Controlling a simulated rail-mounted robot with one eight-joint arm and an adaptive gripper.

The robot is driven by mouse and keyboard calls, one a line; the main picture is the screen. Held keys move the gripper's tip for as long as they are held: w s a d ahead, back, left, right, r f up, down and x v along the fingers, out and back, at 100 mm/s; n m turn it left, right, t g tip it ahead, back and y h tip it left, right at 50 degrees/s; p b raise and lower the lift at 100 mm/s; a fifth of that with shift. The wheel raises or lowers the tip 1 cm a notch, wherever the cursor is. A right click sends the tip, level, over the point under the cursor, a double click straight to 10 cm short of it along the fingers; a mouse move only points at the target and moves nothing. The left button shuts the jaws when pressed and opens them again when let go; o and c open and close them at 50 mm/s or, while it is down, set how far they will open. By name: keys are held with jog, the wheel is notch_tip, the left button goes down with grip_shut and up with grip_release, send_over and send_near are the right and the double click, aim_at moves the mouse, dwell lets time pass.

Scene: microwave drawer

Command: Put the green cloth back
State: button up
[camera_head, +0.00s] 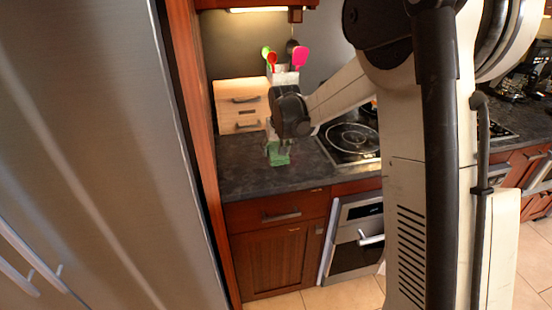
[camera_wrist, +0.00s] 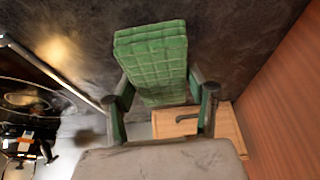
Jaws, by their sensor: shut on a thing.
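The green cloth (camera_head: 278,156) is a folded, quilted block. It is at my gripper (camera_head: 277,145), over or on the dark counter beside the cooktop; I cannot tell whether it touches the counter. In the wrist view the cloth (camera_wrist: 152,55) sits between the two fingers of my gripper (camera_wrist: 156,84), which are shut on it. Its lower end is partly hidden behind the gripper body. A small light-wood drawer box (camera_head: 240,104) stands at the back of the counter, with its drawers shut; it also shows in the wrist view (camera_wrist: 178,124).
The dark counter (camera_head: 240,178) is bare in front of the box. A cooktop (camera_head: 350,140) lies to the right. A holder with colourful utensils (camera_head: 285,75) stands behind my gripper. A tall steel fridge (camera_head: 85,130) and a red-brown wood panel (camera_head: 192,120) bound the left side.

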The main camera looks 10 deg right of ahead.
jog(key=shift+w+f, duration=0.25)
jog(key=shift+w, duration=0.1)
jog(key=shift+f, duration=1.95)
jog(key=shift+f, duration=0.1)
jog(key=shift+f, duration=0.1)
jog(key=o, duration=1.3)
jog(key=shift+o, duration=0.2)
jog(key=shift+r, duration=0.2)
